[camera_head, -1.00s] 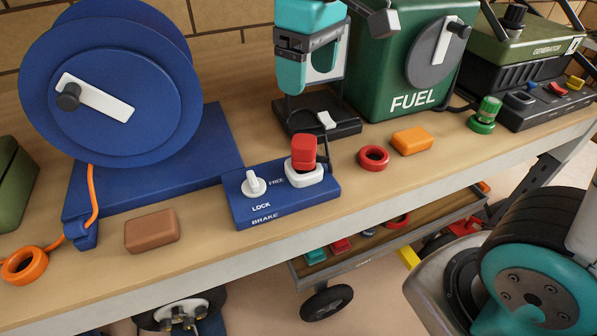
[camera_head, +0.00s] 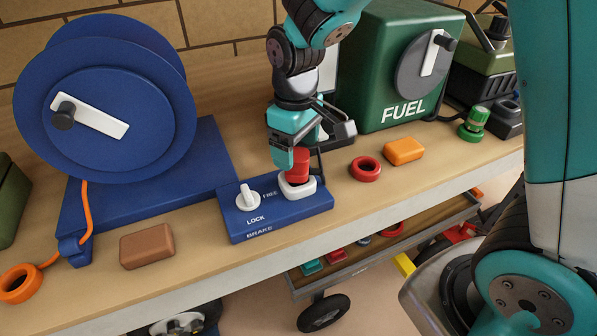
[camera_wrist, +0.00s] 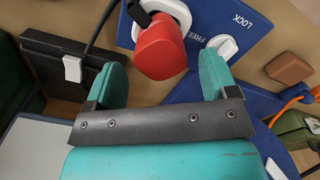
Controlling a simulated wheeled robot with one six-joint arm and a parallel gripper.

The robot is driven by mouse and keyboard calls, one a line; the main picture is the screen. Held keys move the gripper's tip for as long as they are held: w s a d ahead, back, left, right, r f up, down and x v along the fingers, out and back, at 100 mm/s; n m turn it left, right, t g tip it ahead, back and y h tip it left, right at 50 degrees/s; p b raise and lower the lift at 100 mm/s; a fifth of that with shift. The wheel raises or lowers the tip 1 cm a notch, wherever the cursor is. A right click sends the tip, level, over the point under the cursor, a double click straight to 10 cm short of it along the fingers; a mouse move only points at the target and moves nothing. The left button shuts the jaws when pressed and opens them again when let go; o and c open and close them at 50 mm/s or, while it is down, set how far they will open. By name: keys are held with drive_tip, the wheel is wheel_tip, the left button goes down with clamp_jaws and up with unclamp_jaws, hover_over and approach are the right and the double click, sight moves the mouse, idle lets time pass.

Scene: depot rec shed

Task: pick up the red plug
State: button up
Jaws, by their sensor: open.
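The red plug (camera_head: 297,165) stands in the white socket (camera_head: 298,188) on the blue brake panel (camera_head: 275,221). In the wrist view the red plug (camera_wrist: 160,46) shows just ahead of my fingers, with the white socket partly behind it. My gripper (camera_head: 294,150) is at the plug in the head view, with one finger in front of it. In the wrist view my gripper (camera_wrist: 162,80) is open, its teal fingers spread to either side below the plug. I cannot tell whether a finger touches it.
A white lock knob (camera_head: 247,198) stands left of the plug. The blue reel (camera_head: 160,95), brown block (camera_head: 147,246), red ring (camera_head: 365,169), orange block (camera_head: 403,151) and green fuel box (camera_head: 440,25) share the bench. A black stand (camera_wrist: 62,70) is close to my left finger.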

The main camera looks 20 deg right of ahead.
drive_tip(key=f, duration=0.4)
drive_tip(key=shift+s+p, duration=0.2)
drive_tip(key=shift+p, duration=0.15)
drive_tip(key=c, duration=1)
wheel_tip(320, 180, up, 10)
drive_tip(key=shift+r+b, duration=0.1)
drive_tip(key=shift+b, duration=0.55)
